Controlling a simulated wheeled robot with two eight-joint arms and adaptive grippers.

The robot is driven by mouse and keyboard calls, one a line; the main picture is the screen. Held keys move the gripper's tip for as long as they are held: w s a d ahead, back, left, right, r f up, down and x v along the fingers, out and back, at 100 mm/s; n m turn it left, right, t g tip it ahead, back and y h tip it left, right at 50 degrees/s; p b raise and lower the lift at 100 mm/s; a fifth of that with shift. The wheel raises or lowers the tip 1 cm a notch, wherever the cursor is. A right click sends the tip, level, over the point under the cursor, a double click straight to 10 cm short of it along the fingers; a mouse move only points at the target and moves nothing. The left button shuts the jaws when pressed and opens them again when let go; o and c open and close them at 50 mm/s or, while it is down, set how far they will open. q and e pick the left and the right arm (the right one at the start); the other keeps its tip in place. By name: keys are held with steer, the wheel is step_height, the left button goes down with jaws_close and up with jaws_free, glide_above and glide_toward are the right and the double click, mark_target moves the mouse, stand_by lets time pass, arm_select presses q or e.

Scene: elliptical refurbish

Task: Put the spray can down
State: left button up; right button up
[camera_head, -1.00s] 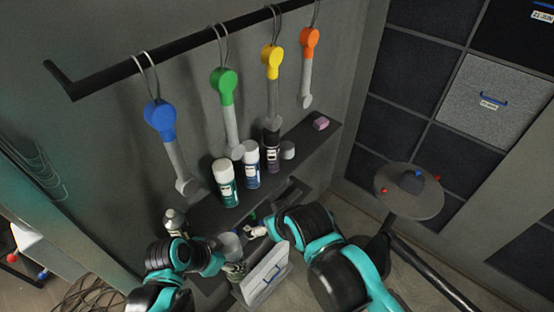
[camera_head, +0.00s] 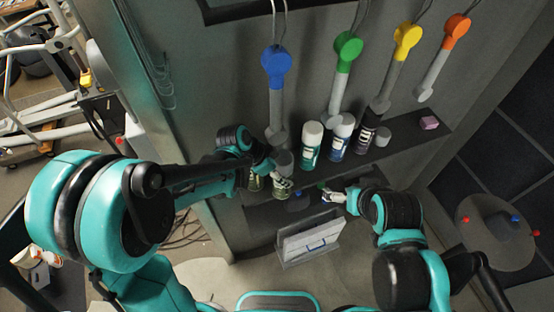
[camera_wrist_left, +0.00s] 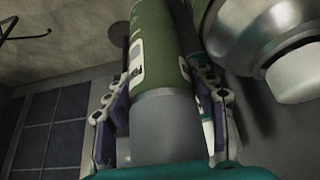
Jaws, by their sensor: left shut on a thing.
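The spray can is olive green with a grey cap (camera_head: 283,160). In the left wrist view its green body (camera_wrist_left: 160,45) runs up the middle, its cap end towards my wrist. My left gripper (camera_head: 277,173) is shut on it, with a finger on each side (camera_wrist_left: 163,110). The can is at the left end of the shelf unit; whether its base touches a surface is hidden. My right gripper (camera_head: 334,196) is by the lower shelf, and its finger opening is unclear.
White-capped cans (camera_head: 312,146) and a dark can (camera_head: 367,130) stand on the upper shelf (camera_head: 405,133), right of my left gripper. A metallic bottle (camera_wrist_left: 255,30) is close beside the held can. Coloured tools (camera_head: 276,65) hang above. A light box (camera_head: 312,240) is below.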

arm_select(q)
steer(key=w, duration=0.1)
steer(key=w+a, duration=0.1)
steer(key=w, duration=0.2)
steer(key=shift+w+a+f+p, duration=0.1)
steer(key=shift+w+a+p, duration=0.1)
steer(key=shift+a+p, duration=0.2)
steer(key=shift+s, duration=0.1)
steer(key=shift+f, duration=0.2)
steer(key=o, duration=1.3)
steer(key=shift+o, duration=0.2)
steer(key=shift+r, duration=0.1)
